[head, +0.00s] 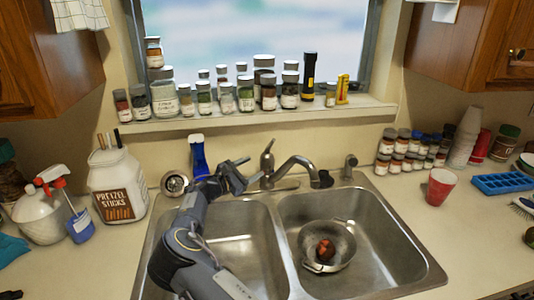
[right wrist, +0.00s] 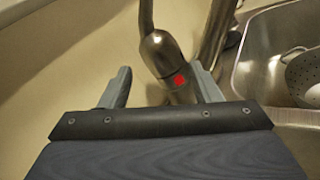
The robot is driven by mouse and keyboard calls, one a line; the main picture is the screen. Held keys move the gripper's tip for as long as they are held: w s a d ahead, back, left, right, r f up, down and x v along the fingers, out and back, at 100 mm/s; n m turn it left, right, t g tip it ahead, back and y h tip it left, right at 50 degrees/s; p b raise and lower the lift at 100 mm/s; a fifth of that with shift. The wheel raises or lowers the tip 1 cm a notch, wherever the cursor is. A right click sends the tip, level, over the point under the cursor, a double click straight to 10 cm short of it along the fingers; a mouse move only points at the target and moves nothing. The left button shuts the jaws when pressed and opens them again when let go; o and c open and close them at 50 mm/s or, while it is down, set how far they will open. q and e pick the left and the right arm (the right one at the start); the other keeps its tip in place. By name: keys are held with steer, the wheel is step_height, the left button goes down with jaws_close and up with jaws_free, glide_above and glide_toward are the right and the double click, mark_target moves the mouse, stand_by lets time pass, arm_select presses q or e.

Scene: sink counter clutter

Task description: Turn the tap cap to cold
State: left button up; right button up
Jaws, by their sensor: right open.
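The metal tap (head: 267,168) stands behind the double sink, with its spout curving right. Its cap (head: 268,158) carries a thin lever that points up. In the right wrist view the cap (right wrist: 164,58) shows a red dot facing me, and the lever rises from it toward the top edge. My right gripper (head: 247,171) is just left of the tap. In the right wrist view the right gripper (right wrist: 160,72) is open, with one finger on each side of the cap. The right finger looks close to the cap; I cannot tell whether it touches. My left gripper is not in view.
A metal colander (head: 338,262) with a reddish item sits in the right basin. A blue bottle (head: 199,160) stands behind my right arm. A pretzel jar (head: 118,187) is at left, a red cup (head: 440,187) at right. Spice jars line the sill (head: 250,118).

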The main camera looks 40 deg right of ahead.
mark_target(261, 162)
steer(key=n+p, duration=0.1)
steer(key=n, duration=0.3)
steer(key=shift+d+r+n, duration=0.1)
steer(key=shift+r+n, duration=0.05)
steer(key=shift+n, duration=0.15)
steer(key=shift+d, duration=0.15)
steer(key=d, duration=0.2)
steer(key=d+p, duration=0.1)
steer(key=d, duration=0.1)
steer(key=d+p, duration=0.1)
steer(key=d, duration=0.1)
steer(key=shift+w+d, duration=0.3)
steer(key=shift+d, duration=0.45)
steer(key=shift+c, duration=0.5)
